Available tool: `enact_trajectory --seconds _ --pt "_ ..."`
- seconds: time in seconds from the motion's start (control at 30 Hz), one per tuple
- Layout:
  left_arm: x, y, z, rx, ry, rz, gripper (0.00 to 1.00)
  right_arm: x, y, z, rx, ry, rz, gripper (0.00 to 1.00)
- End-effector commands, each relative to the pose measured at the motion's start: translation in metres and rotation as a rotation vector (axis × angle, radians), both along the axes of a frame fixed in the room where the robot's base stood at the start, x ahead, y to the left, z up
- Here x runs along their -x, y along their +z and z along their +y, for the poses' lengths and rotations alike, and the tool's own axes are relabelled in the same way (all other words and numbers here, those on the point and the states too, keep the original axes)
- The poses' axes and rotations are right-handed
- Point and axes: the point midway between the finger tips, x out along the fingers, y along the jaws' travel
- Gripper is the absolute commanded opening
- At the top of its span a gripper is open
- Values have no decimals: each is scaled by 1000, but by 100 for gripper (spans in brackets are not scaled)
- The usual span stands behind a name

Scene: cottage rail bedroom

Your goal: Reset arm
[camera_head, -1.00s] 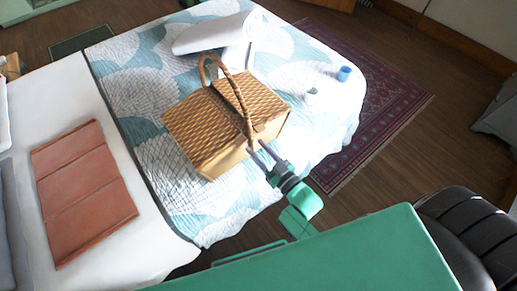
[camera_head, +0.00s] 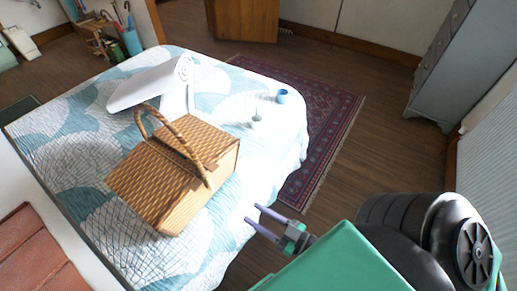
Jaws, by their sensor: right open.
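My right gripper (camera_head: 253,219) shows in the head view at the lower middle, its two fingers spread apart and empty. It is beyond the right edge of the bed, apart from the wicker picnic basket (camera_head: 160,190). The basket stands on the bed with its lid down and its arched handle (camera_head: 177,135) upright. My left gripper is out of the picture.
The bed (camera_head: 75,150) has a patterned blue and white quilt. A white rolled thing (camera_head: 150,85), a blue cup (camera_head: 282,96) and a small pale item (camera_head: 257,115) lie on it. A red rug (camera_head: 335,110) and bare wooden floor (camera_head: 400,150) are beyond. A grey cabinet (camera_head: 440,65) stands at right.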

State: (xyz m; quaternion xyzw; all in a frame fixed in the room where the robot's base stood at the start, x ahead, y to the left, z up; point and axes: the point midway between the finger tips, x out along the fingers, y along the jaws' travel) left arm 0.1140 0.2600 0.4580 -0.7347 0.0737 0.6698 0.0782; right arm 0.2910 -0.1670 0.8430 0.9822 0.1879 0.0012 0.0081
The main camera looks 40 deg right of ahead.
Motion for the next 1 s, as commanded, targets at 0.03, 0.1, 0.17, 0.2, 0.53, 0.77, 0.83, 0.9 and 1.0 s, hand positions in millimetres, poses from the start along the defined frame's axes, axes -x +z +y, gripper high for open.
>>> enact_trajectory --seconds 0.03,0.1,0.17,0.2,0.53,0.77,0.83,0.9,1.0 --pt "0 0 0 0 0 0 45 1 0 -1 0 0 0 45" --pt "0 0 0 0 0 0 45 1 0 -1 0 0 -1 45" --pt "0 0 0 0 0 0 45 1 0 0 0 0 -1 45" --pt "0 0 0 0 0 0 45 1 0 0 0 0 -1 45" --pt "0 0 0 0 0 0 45 0 -5 -1 5 -3 13 45" --pt "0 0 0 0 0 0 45 11 -148 -27 134 -70 370 45" --pt "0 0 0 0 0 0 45 27 -211 -40 194 -100 554 45" --pt "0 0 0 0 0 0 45 52 -271 -55 255 -124 753 45" --pt "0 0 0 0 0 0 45 101 -340 -74 339 -149 1053 45"
